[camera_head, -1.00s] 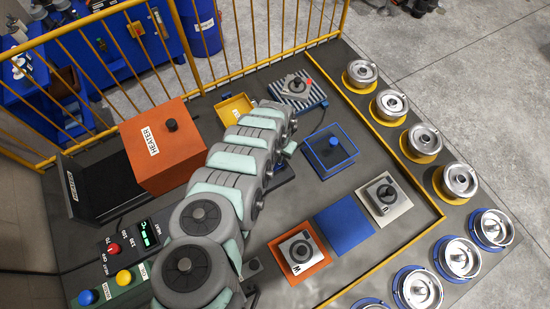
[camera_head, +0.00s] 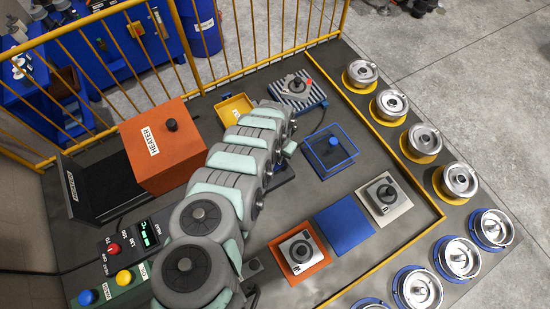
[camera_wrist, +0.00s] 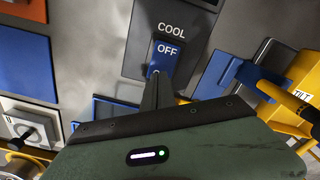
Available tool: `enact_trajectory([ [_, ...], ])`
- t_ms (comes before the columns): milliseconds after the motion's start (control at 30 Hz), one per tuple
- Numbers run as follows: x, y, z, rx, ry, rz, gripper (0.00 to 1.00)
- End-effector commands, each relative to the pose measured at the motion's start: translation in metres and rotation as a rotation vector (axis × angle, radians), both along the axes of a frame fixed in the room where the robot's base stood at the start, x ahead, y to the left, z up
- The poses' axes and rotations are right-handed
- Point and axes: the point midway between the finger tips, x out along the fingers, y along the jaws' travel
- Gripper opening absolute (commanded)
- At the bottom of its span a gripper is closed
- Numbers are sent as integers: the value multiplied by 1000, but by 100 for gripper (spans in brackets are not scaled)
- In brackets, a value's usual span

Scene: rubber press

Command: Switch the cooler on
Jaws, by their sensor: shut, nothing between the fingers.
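The cooler's switch is a blue rocker (camera_wrist: 169,52) on a dark plate, under the word COOL, in the wrist view. Its visible face reads OFF. My gripper (camera_wrist: 156,80) is shut and empty, with its tips at the lower edge of the rocker. I cannot tell whether they touch it. In the head view my arm hides the switch and most of my gripper. A blue unit with a striped metal top (camera_head: 299,90), perhaps the cooler, stands beyond the end of my arm.
An orange heater box (camera_head: 165,160) stands left of my arm, by a control box with a red knob (camera_head: 113,248). A yellow part marked TILT (camera_wrist: 298,90) lies right of the switch. A blue-framed clear box (camera_head: 330,152) stands right of my arm.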

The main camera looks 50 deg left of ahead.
Motion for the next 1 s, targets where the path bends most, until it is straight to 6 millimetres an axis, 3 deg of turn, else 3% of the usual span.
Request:
enact_trajectory([
  [1000,0,0,-15,0,0,0,0],
])
